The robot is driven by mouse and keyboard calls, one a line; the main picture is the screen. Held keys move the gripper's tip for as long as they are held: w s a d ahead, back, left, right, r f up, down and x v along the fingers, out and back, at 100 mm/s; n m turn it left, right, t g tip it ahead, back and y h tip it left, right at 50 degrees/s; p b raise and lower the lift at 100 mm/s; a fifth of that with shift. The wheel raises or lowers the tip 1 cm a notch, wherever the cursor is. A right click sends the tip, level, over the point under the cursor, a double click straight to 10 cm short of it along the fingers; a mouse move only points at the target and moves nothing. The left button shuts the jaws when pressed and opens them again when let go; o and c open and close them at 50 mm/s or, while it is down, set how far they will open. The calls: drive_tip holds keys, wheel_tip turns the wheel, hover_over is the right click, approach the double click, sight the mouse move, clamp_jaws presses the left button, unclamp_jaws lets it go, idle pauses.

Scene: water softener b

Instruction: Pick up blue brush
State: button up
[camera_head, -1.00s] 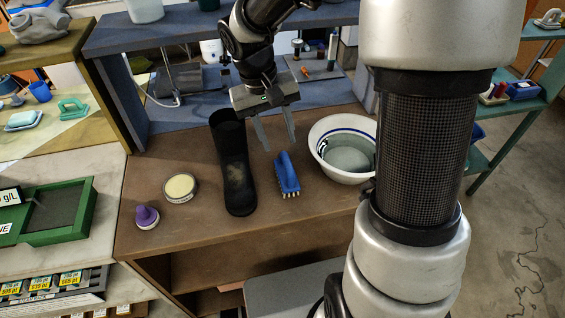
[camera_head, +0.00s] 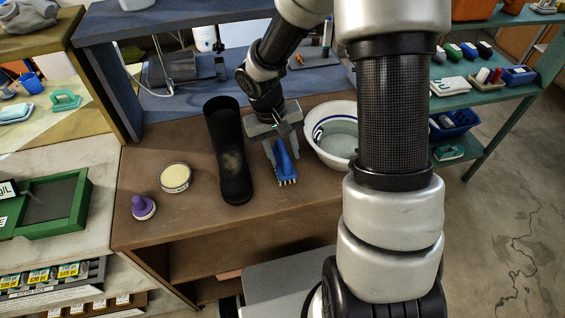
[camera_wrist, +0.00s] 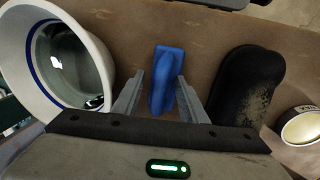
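The blue brush (camera_head: 284,165) lies on the brown bench between a black boot and a white basin, its pale bristles showing at the near end. My gripper (camera_head: 284,158) is low over it, with one finger on each side. In the wrist view the blue brush (camera_wrist: 163,78) lies between the two open fingers of my gripper (camera_wrist: 160,98), with its far end reaching past the fingertips. A gap shows beside the fingers, and I cannot tell whether either one touches the brush.
The white basin (camera_head: 325,150) of water is close on the right. A round tin (camera_head: 175,178) and a purple-topped item (camera_head: 143,207) are farther left. The bench front is clear.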

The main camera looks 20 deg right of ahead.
clamp_jaws()
